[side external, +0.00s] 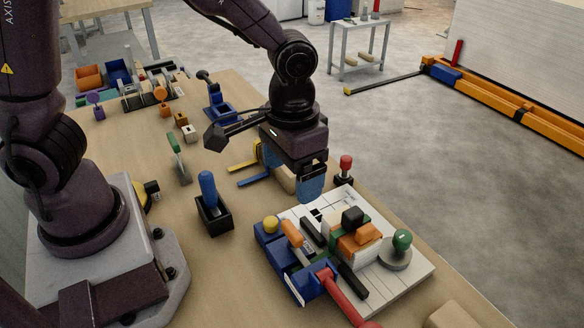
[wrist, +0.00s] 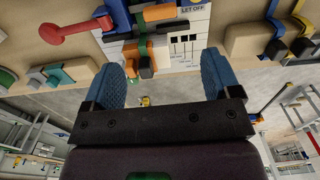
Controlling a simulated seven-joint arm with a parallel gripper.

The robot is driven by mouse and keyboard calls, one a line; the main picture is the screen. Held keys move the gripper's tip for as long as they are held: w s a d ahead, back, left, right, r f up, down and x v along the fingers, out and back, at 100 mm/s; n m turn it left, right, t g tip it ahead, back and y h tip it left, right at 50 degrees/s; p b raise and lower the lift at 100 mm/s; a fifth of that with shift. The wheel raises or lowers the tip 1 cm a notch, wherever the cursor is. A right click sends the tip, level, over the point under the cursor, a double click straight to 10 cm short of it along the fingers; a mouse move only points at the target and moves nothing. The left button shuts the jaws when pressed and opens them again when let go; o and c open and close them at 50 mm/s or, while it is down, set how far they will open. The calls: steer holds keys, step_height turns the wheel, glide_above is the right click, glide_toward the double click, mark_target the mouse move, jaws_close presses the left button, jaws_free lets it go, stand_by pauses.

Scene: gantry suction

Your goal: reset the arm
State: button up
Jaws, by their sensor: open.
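My gripper (side external: 292,188) hangs from the wrist above the wooden table (side external: 240,280), just behind the white fixture board (side external: 420,285) in the side view. Its blue fingers are apart with nothing between them. In the wrist view the open fingers (wrist: 162,62) show on both sides, with part of the board (wrist: 185,60) beyond them. A tan block (side external: 285,181) lies behind the gripper in the side view and is partly hidden by it. I cannot tell the exact gap between the fingers and the table.
The board carries a red lever (side external: 345,298), a green knob (side external: 402,238) and orange and black blocks. A black holder with a blue handle (side external: 208,188) and a green-handled tool (side external: 175,146) stand left. A red-topped post (side external: 345,163) stands close right of the gripper. Bins (side external: 90,78) are far back.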

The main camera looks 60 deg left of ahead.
steer(key=s+a+r+t, duration=0.2)
steer(key=s+a+r, duration=0.3)
steer(key=r, duration=0.2)
steer(key=s+a+r+t, duration=0.3)
steer(key=s+a+r, duration=0.2)
steer(key=r, duration=0.2)
steer(key=shift+a+r+t, duration=0.25)
steer(key=shift+r+t, duration=0.05)
steer(key=shift+r, duration=0.05)
stand_by(1.2)
